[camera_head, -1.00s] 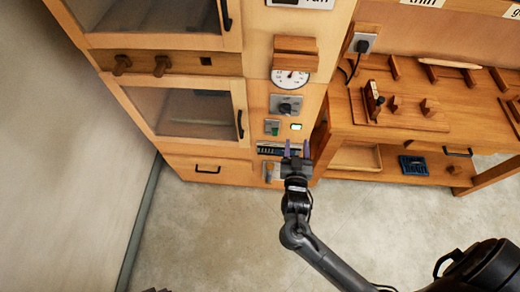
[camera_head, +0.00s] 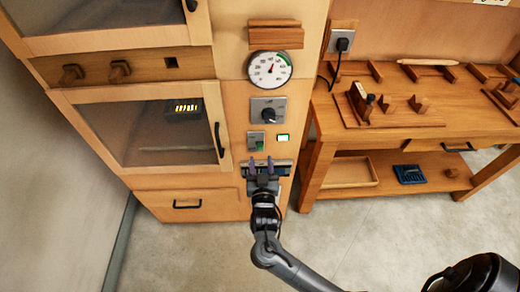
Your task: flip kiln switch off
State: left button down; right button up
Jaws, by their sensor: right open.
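The wooden kiln cabinet (camera_head: 228,150) stands left of centre. On its front panel is a small grey plate with a green switch (camera_head: 256,142); I cannot tell its exact position. A lit green indicator (camera_head: 283,138) sits just right of it. The fingertips look apart from the switch, though depth is hard to judge. My left gripper is not in view.
Above the switch are a dark rotary knob (camera_head: 268,115) and a round dial gauge (camera_head: 270,70). A glass door (camera_head: 155,128) with a black handle is to the left, above a drawer (camera_head: 190,205). A wooden workbench (camera_head: 400,120) stands right. The floor in front is clear.

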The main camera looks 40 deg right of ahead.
aim_at(260, 147)
jog(key=b+x, duration=0.1)
jog(key=x, duration=0.6)
jog(key=shift+w+b, duration=0.1)
jog(key=shift+b, duration=0.25)
jog(key=shift+c, duration=0.3)
